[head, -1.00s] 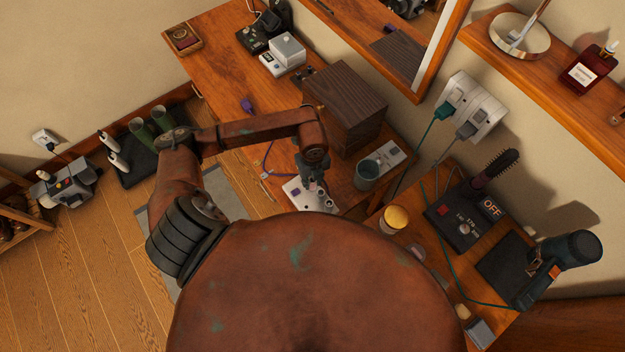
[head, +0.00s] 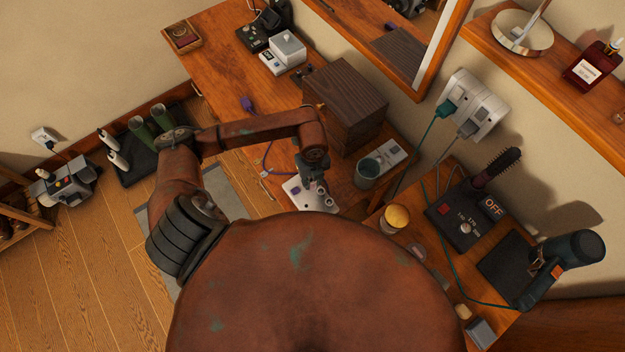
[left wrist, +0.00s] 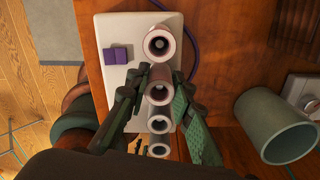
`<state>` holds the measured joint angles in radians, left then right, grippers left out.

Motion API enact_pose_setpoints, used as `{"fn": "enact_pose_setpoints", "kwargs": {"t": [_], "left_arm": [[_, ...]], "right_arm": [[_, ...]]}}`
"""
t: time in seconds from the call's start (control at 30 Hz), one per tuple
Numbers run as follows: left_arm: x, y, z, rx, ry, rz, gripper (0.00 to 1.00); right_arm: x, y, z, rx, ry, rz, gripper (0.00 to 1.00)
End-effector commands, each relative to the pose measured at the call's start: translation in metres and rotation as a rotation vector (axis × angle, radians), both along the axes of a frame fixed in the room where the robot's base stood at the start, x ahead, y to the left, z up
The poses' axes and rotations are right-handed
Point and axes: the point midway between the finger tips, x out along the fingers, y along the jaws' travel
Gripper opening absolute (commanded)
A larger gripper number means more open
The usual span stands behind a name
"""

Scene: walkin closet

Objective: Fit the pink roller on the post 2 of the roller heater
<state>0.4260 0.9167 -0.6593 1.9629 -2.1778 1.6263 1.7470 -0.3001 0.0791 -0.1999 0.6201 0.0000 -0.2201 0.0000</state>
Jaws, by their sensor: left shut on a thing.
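The white roller heater (left wrist: 117,75) lies on the wooden counter, with a purple switch (left wrist: 118,54) on it. It also shows in the head view (head: 299,199). Several pale pinkish tubes stand in a row along it in the left wrist view; the tube at the far end (left wrist: 159,42) is clear of my fingers. My left gripper (left wrist: 157,92) points down over the row, shut on a pinkish roller (left wrist: 159,82). It also shows in the head view (head: 317,182). Whether the held roller is around a post is not clear. My right gripper is out of view.
A teal cup (left wrist: 277,126) stands to the right of the heater. A dark wooden box (head: 345,103) stands behind. A purple cord (left wrist: 190,45) runs beside the heater. A yellow-lidded jar (head: 396,218) is on the counter to the right.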

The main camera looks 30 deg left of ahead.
Motion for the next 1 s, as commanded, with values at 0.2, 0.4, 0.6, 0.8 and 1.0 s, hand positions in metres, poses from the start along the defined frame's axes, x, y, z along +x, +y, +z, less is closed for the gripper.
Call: {"fn": "enact_pose_setpoints", "kwargs": {"t": [0.2, 0.4, 0.6, 0.8, 1.0], "left_arm": [[0.000, 0.000, -0.003, 0.000, 0.000, 0.000, 0.00], [0.000, 0.000, -0.003, 0.000, 0.000, 0.000, 0.29], [0.000, 0.000, -0.003, 0.000, 0.000, 0.000, 0.42], [0.000, 0.000, -0.003, 0.000, 0.000, 0.000, 0.42], [0.001, 0.000, 0.008, 0.000, -0.003, -0.001, 0.42]], "right_arm": [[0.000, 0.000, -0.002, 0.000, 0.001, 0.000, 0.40], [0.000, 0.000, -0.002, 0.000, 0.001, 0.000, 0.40], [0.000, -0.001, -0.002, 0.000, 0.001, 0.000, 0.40], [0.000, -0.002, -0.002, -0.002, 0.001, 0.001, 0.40], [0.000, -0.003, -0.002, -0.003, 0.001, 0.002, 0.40]]}}
